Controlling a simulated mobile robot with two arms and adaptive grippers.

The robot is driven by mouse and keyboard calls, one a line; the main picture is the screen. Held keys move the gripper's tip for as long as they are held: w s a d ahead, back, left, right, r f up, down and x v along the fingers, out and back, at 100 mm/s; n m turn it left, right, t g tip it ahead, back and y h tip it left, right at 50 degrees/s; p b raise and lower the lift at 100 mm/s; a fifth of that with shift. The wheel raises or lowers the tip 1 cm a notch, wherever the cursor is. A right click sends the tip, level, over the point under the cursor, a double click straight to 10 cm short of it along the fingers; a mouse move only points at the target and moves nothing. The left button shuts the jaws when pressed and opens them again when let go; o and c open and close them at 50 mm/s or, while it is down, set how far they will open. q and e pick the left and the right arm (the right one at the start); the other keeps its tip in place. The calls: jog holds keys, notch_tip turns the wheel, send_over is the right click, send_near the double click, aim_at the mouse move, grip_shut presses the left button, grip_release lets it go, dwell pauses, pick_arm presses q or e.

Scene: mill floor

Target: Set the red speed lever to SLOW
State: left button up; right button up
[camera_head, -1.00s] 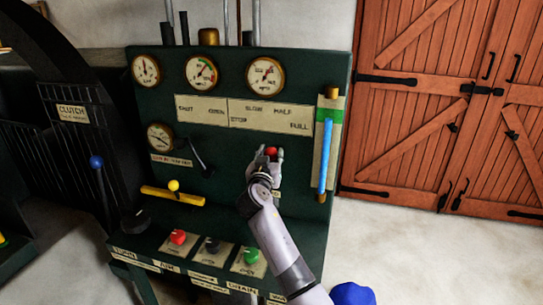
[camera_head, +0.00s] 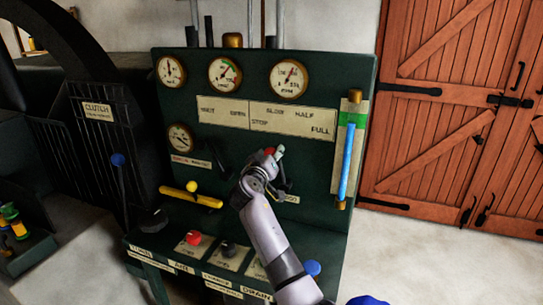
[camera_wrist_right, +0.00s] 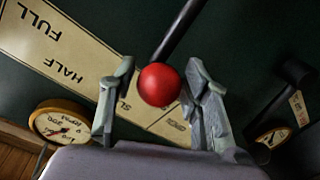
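The red ball knob of the speed lever (camera_wrist_right: 160,85) sits between the two fingers of my right gripper (camera_wrist_right: 158,88) in the wrist view, on a dark stem running up and to the right. The fingers stand apart with a visible gap on the left; whether the right finger touches the ball I cannot tell. In the head view my right gripper (camera_head: 270,160) is at the red knob (camera_head: 268,151), below the STOP and SLOW words on the label plate (camera_head: 290,120). It hides most of the lever. My left gripper is not in view.
The green panel carries several gauges (camera_head: 288,78), a yellow-handled lever (camera_head: 190,197) and a blue sight tube (camera_head: 347,160). A red knob (camera_head: 193,238) and a black knob (camera_head: 228,248) sit on the lower ledge. The clutch lever (camera_head: 119,165) stands left.

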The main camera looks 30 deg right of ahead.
jog(key=shift+o, duration=0.9)
jog(key=shift+s+a, duration=0.15)
jog(key=shift+s, duration=0.05)
jog(key=v, duration=1.1)
jog(key=shift+s+a, duration=0.15)
jog(key=shift+f, duration=0.1)
